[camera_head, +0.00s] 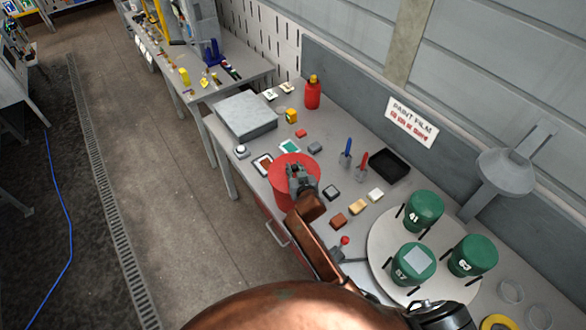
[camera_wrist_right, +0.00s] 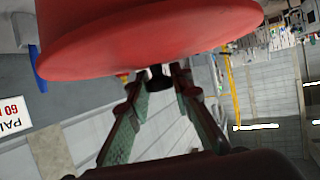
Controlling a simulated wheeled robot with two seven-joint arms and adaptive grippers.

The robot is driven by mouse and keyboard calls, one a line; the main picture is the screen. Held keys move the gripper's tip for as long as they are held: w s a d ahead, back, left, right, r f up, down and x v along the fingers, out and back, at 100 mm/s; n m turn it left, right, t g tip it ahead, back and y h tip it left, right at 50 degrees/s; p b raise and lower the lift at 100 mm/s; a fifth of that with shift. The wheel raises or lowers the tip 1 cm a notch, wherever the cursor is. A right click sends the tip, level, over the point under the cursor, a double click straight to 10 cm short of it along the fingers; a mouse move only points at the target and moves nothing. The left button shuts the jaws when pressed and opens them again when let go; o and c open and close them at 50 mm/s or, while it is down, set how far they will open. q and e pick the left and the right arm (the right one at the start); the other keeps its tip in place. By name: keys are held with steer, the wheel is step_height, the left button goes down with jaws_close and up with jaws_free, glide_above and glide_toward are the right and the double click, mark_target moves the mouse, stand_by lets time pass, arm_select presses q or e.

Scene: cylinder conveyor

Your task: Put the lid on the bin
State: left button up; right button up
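A broad red round piece, the lid (camera_head: 285,163), shows in the head view as a disc above a red side, the bin (camera_head: 286,197); the seam between them is too small to make out, so I cannot tell whether the lid is seated. My right gripper (camera_head: 297,172) is over the lid's middle. In the right wrist view the red lid (camera_wrist_right: 150,45) fills the top, with a dark knob (camera_wrist_right: 160,77) under its edge. The right fingers (camera_wrist_right: 160,80) close in on both sides of this knob. My left gripper is not in view.
A turntable (camera_head: 383,248) with green numbered cans (camera_head: 423,212) stands to the right. Small blocks (camera_head: 358,207), a black tray (camera_head: 390,165), a red bottle (camera_head: 313,93) and a grey box (camera_head: 246,115) lie around the bin. A red-knobbed lever (camera_head: 345,241) is near the front edge.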

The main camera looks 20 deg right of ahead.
steer(key=o, duration=0.5)
steer(key=shift+s, duration=0.1)
steer(key=v, duration=1.2)
